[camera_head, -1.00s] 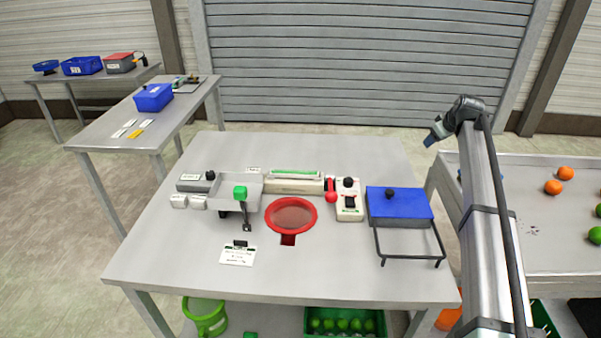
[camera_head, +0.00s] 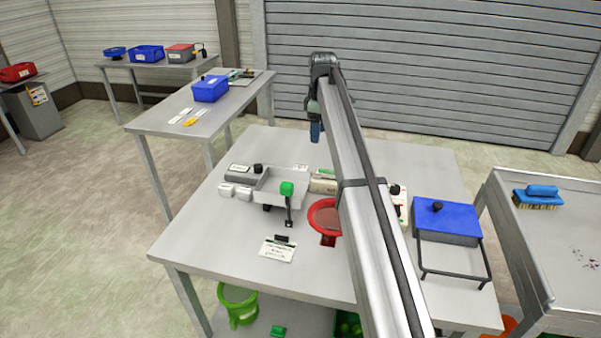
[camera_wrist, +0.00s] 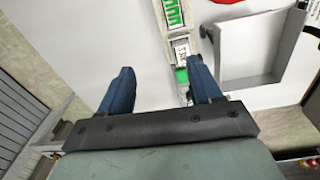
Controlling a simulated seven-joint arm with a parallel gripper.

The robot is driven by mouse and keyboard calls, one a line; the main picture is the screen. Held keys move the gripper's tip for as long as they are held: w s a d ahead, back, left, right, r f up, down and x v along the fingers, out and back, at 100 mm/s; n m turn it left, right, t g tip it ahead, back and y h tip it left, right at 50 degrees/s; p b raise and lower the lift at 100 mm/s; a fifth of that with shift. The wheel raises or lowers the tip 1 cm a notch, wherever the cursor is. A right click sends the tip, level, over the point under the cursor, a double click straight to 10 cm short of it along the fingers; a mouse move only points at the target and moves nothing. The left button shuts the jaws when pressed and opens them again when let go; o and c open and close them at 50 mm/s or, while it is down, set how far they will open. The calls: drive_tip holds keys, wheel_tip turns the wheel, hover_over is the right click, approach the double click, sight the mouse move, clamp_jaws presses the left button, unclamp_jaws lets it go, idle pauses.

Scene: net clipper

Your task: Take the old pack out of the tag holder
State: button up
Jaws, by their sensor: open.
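The tag holder is a long pale casing (camera_head: 323,184) behind the red ring, largely hidden by my arm. A green-striped pack (camera_wrist: 174,13) lies in it in the wrist view; a little green also shows in the head view (camera_head: 326,172). I cannot tell whether this is the old pack. A printed label (camera_wrist: 182,50) and a small green piece (camera_wrist: 182,76) are in line with the casing, near my right finger. My gripper (camera_wrist: 160,66) is open and empty, its blue fingers apart. In the head view my gripper (camera_head: 315,131) points down above the table's back edge.
A grey tray (camera_head: 268,196) with a green-topped lever (camera_head: 287,189) stands left of the red ring (camera_head: 323,218). A blue-lidded box (camera_head: 446,222) with a dark wire frame is at right.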

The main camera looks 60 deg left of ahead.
drive_tip(key=n, duration=0.1)
hover_over(300, 167)
drive_tip(key=shift+h, duration=0.3)
wheel_tip(300, 167, down, 13)
drive_tip(key=shift+d+r, duration=0.1)
drive_tip(key=c, duration=1.1)
drive_tip(key=shift+c, duration=0.2)
